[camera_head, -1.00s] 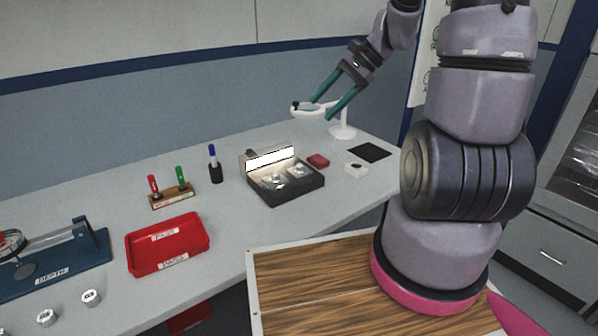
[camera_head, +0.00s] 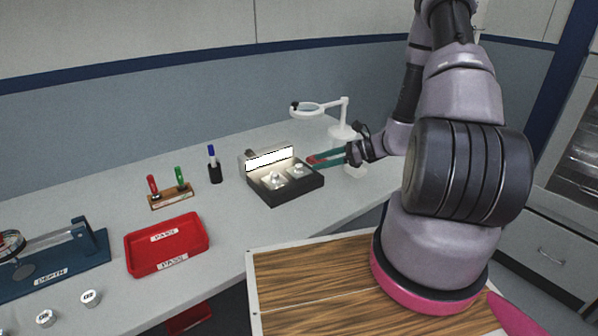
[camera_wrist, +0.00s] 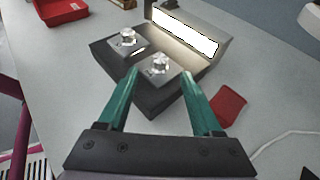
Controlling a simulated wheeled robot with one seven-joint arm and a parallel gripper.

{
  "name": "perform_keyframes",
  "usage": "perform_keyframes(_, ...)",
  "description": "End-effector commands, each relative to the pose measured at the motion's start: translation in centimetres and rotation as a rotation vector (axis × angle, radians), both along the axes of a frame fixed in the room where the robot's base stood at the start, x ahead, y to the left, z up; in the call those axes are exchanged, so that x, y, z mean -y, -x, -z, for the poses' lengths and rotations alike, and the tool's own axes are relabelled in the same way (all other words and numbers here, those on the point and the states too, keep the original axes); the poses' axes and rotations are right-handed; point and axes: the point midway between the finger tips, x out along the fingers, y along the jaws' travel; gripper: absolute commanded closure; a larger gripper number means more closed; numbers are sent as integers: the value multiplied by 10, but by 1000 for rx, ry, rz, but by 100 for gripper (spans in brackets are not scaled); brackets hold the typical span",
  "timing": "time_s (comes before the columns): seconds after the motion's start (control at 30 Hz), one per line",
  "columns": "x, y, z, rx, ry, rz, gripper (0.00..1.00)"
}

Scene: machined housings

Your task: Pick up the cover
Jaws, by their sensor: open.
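Two square, pale metal pieces with shiny round knobs sit side by side in a dark tray (camera_head: 289,200) with a lit bar along its back. The frames do not settle which one is the cover. The right piece (camera_head: 299,171) is nearer my gripper (camera_head: 312,162). In the wrist view this nearer piece (camera_wrist: 161,67) shows between and just beyond my fingertips (camera_wrist: 158,73), and the other piece (camera_wrist: 126,41) lies to the upper left. My gripper is open and empty, with its green fingers at the tray's right side. I see no contact with either piece.
A small red block (camera_wrist: 229,105) lies right of the tray, close to my right finger.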

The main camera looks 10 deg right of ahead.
Motion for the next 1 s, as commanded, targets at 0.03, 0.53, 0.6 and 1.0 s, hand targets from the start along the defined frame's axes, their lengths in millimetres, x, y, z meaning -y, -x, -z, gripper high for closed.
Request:
perform_keyframes(0.03,-8,-3,3,-1,-1,-3,34)
perform_keyframes(0.53,-58,-23,24,0,1,-4,34)
perform_keyframes(0.6,-65,-26,26,1,0,-3,34)
perform_keyframes(1.0,-70,-28,29,1,1,-2,68)
